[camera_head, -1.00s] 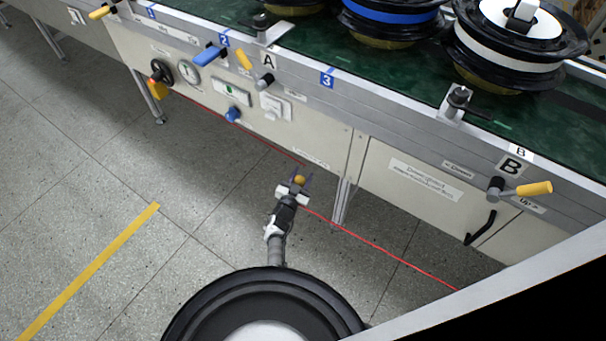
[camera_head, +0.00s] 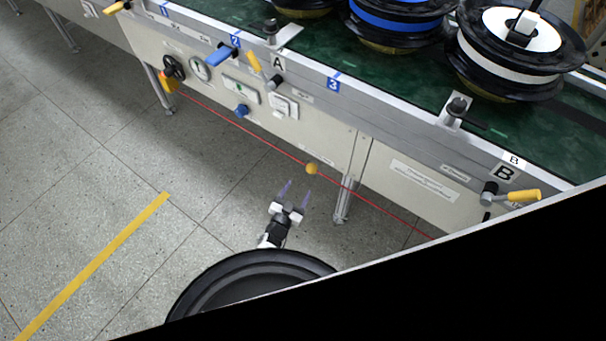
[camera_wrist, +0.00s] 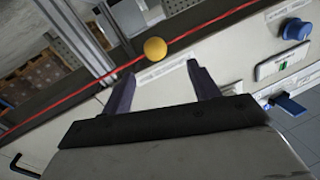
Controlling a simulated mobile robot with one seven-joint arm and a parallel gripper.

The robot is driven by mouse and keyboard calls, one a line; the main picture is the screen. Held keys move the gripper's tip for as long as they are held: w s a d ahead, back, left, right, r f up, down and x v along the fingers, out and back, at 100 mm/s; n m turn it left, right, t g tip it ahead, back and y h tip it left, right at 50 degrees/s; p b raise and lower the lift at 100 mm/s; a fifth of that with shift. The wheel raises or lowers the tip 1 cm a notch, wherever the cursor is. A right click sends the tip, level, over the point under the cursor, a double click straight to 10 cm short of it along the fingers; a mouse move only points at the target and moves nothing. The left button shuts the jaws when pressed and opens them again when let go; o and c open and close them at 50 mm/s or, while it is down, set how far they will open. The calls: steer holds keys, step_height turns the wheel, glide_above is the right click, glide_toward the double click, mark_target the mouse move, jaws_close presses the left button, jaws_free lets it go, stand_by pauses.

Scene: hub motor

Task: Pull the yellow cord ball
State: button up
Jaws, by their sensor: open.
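The yellow cord ball (camera_head: 311,168) hangs on a thin red cord (camera_head: 270,145) strung along the front of the conveyor bench. My gripper (camera_head: 296,194) is open and empty in the head view, below and a little left of the ball and apart from it. In the wrist view the ball (camera_wrist: 155,48) shows beyond my gripper (camera_wrist: 160,82), roughly in line with the gap between the two fingers. The red cord (camera_wrist: 75,90) runs slantwise past the ball there. Neither finger touches the ball.
The bench front carries a blue knob (camera_head: 241,110), a green switch (camera_head: 240,88), a red-and-yellow emergency stop (camera_head: 165,83) and a lever with yellow handle (camera_head: 524,196). Hub wheels (camera_head: 515,50) stand on the green belt. A bench leg (camera_head: 345,205) is right of the ball. The floor at left is clear.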

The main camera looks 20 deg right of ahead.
steer(key=p+v, duration=0.1)
steer(key=v, duration=0.3)
steer(key=shift+s+a, duration=0.3)
